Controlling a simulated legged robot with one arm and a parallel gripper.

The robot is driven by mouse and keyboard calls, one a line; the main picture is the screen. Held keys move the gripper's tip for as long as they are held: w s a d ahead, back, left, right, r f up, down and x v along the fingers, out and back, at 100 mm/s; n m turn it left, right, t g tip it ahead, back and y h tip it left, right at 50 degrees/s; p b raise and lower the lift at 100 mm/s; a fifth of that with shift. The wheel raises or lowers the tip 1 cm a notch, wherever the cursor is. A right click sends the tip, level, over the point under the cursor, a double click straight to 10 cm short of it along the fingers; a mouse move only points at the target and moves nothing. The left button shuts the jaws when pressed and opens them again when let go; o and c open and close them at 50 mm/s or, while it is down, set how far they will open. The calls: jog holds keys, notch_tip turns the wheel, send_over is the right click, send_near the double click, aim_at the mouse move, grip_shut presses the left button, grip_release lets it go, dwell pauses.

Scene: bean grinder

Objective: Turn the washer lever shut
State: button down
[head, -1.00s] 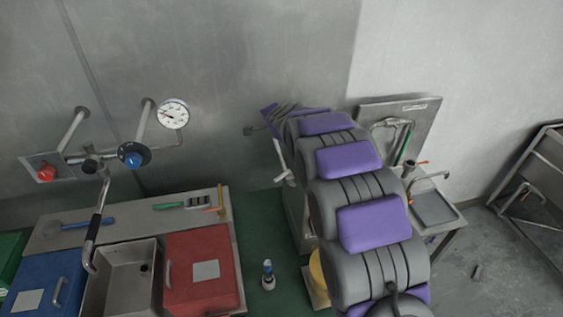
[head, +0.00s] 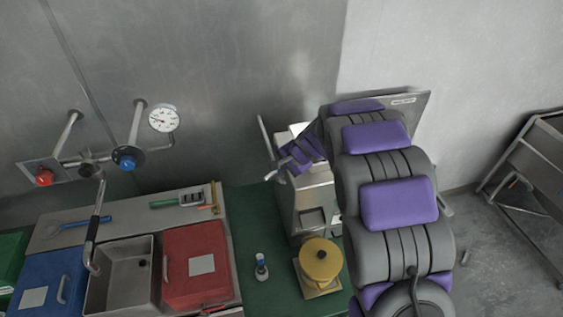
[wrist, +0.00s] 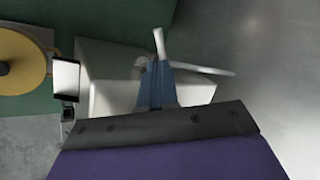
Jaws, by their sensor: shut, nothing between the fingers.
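A grey metal machine (head: 318,205) stands at the back of the green worktop. A thin grey lever bar (head: 264,132) rises at its left side, with a short pale handle below it; I take this for the washer lever. In the wrist view the bar (wrist: 205,69) points right and the pale handle (wrist: 160,45) points up. My gripper (head: 284,163) is beside the lever, above the machine's left side. In the wrist view its bluish fingers (wrist: 155,72) are together and empty, overlapping the lever's base. I cannot tell whether they touch it.
A yellow-lidded pot (head: 320,258) stands in front of the machine, with a small bottle (head: 261,267) left of it. A sink (head: 122,275), a red box (head: 196,258) and wall pipes with a gauge (head: 164,118) are further left. My arm hides the machine's right side.

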aim_at(272, 175)
jog(key=shift+d+p+x, duration=0.15)
jog(key=shift+p+x, duration=0.2)
jog(key=shift+x, duration=1.5)
jog(key=shift+d+p+x, duration=0.15)
jog(key=shift+p+x, duration=0.15)
jog(key=shift+x, duration=1.55)
